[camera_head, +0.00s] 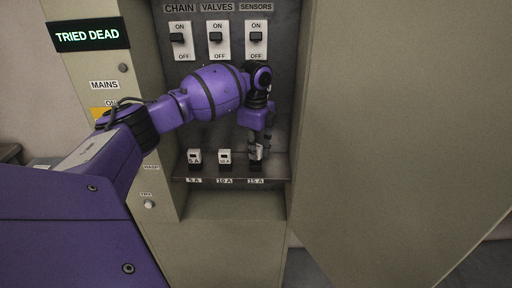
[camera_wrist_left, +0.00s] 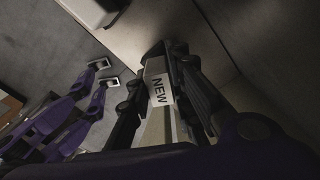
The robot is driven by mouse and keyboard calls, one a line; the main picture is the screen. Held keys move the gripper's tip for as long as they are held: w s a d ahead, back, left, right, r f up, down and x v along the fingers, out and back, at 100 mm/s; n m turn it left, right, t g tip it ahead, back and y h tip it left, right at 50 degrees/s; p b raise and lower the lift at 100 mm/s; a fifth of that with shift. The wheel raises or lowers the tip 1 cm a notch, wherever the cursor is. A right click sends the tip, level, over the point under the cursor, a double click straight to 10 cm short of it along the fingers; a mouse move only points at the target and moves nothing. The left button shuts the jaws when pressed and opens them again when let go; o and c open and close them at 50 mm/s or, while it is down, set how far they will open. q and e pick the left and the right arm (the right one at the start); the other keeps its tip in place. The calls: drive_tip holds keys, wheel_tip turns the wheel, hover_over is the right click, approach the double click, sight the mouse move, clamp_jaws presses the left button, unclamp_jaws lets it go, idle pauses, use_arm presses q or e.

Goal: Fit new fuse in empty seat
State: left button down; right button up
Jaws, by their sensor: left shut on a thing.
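My left gripper (camera_head: 258,149) points down over the 15 A place on the fuse ledge (camera_head: 231,180). It is shut on the new fuse (camera_wrist_left: 160,88), a pale block marked NEW between the dark fingers in the left wrist view. In the head view the fuse is mostly hidden by the fingers, low at the 15 A place. I cannot tell whether it is in the seat or just above it. The 5 A fuse (camera_head: 194,157) and the 10 A fuse (camera_head: 224,156) stand on the ledge to the left. My right gripper does not show clearly in either view.
Three switches, CHAIN (camera_head: 180,40), VALVES (camera_head: 217,39) and SENSORS (camera_head: 256,39), are above on the recessed panel. A lit sign (camera_head: 92,35) reads TRIED DEAD at upper left. A large beige cabinet door (camera_head: 400,120) stands close on the right of the recess.

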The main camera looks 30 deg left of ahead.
use_arm(q)
drive_tip(key=shift+f, duration=1.05)
drive_tip(key=c, duration=1.5)
unclamp_jaws()
